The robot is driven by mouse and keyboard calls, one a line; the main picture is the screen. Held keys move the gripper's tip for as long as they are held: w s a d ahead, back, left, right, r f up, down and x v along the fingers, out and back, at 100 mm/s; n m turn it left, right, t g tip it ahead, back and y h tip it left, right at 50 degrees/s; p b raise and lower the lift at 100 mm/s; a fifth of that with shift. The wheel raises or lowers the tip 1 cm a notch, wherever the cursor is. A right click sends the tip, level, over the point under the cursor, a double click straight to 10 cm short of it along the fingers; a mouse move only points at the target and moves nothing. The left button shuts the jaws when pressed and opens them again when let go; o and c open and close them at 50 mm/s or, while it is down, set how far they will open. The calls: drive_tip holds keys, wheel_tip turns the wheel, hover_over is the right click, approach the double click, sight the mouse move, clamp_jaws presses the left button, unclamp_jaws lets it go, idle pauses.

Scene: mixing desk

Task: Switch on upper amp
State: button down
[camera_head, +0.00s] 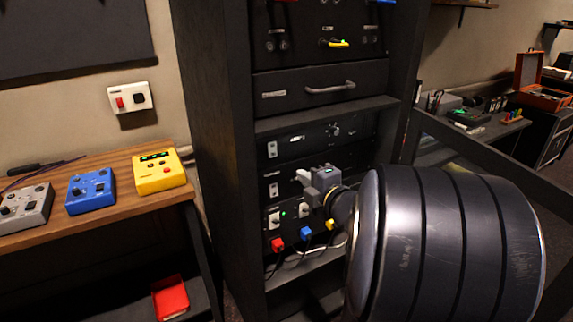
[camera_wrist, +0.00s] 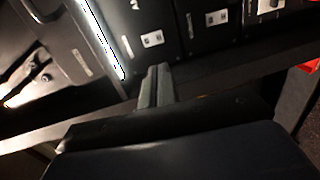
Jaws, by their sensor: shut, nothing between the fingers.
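The upper amp (camera_head: 310,139) is a black panel in the rack below the drawer. It has a white-plated switch (camera_head: 272,149) at its left end and a round knob at right. I take the first white switch plate (camera_wrist: 152,39) in the wrist view for the same one; whether it is on or off is too small to tell. My gripper (camera_head: 301,177) is shut and empty, in front of the second amp (camera_head: 268,175), lower and right of the upper switch. In the wrist view my gripper (camera_wrist: 158,70) points toward the panels, apart from the switch plate.
A drawer with a handle (camera_head: 330,87) is above the amps. Below is a unit with a green light (camera_head: 283,212) and red, blue and yellow plugs with cables. The rack's side wall (camera_head: 220,130) stands left. A wooden table with pedals (camera_head: 160,172) is farther left.

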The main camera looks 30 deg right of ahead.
sight(273, 156)
drive_tip(key=w, duration=0.4)
drive_tip(key=w+f, duration=0.1)
drive_tip(key=w, duration=0.8)
drive_tip(key=shift+w+a+f, duration=0.2)
drive_tip(key=shift+a+f, duration=0.05)
drive_tip(key=shift+f, duration=0.05)
drive_tip(key=shift+w, duration=0.1)
drive_tip(key=shift+f, duration=0.1)
drive_tip(key=shift+w+f+b, duration=0.1)
drive_tip(key=shift+f+b, duration=0.2)
drive_tip(key=shift+b, duration=0.6)
drive_tip(key=shift+r, duration=0.3)
